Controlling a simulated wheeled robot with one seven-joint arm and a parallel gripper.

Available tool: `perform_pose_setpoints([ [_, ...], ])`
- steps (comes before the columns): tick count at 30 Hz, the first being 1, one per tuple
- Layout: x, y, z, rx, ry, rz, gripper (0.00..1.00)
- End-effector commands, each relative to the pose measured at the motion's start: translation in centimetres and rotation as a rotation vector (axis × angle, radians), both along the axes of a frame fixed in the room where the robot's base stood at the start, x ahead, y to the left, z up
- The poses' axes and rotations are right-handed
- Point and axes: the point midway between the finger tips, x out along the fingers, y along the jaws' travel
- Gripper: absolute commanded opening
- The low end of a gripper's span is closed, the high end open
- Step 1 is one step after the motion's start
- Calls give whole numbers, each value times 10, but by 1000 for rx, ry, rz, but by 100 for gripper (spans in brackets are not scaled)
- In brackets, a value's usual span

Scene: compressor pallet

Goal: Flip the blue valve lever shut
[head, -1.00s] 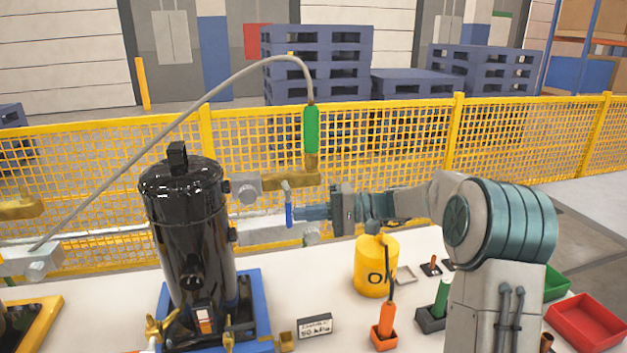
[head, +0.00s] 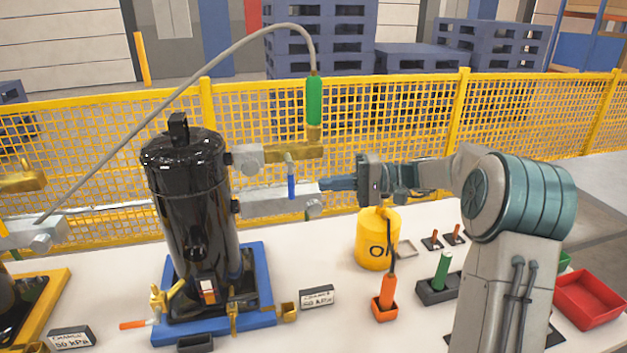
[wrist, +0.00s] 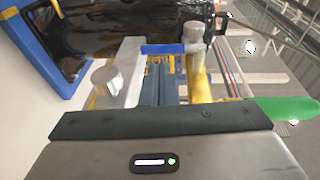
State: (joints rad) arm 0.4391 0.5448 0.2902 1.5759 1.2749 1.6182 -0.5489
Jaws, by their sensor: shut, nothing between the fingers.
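The blue valve lever (head: 291,187) hangs straight down from a grey stem below the brass pipe (head: 290,153), right of the black compressor (head: 192,215). It also shows in the wrist view (wrist: 163,49), lying crosswise just beyond my fingertips. My gripper (head: 323,184) is shut and empty. It points left at the lever from the right side, with a small gap between its fingertips and the lever in the head view. In the wrist view, the closed fingers (wrist: 160,82) reach toward the lever's middle.
A grey manifold block (head: 270,203) runs behind and below the lever. A green cylinder (head: 314,100) with a grey hose stands above the brass pipe. Yellow mesh fencing (head: 400,125) stands behind.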

Motion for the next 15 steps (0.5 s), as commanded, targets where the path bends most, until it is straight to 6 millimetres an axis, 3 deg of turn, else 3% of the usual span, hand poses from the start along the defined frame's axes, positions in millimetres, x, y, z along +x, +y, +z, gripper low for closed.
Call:
perform_pose_setpoints([
  [6,1,-51,4,1,0,-4,0],
  [15,0,-85,7,1,0,0,0],
])
